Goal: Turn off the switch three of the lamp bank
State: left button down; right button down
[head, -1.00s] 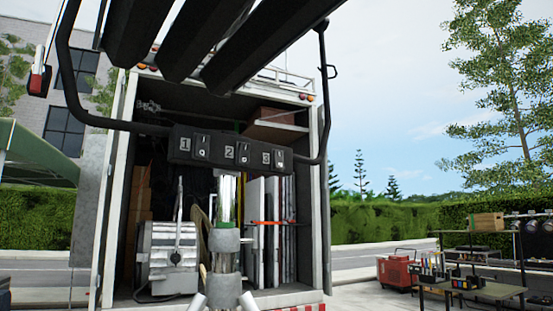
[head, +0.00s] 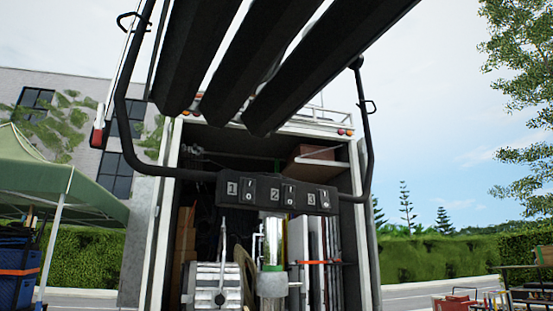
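The lamp bank's black switch box (head: 262,205) hangs on a bent black tube frame in front of the open truck. It carries the numbers 1, 2 and 3 in white, each with a small switch to its right. Switch three (head: 325,198) is at the right end of the box; its lever position is too small to tell for sure. The long dark lamp bars (head: 265,65) slant overhead above the box and show no glow. Neither of my grippers is in view.
The truck's open cargo bay (head: 215,155) is behind the box, with a metal drum-like unit (head: 217,285), upright boards and a shelf. An upright metal pole (head: 271,290) stands below the box. A green canopy (head: 60,180) is at the left.

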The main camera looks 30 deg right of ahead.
aim_at(324, 195)
jog(key=i+z, duration=0.2)
jog(key=z, duration=0.15)
jog(key=i+z, duration=0.2)
jog(key=z, duration=0.15)
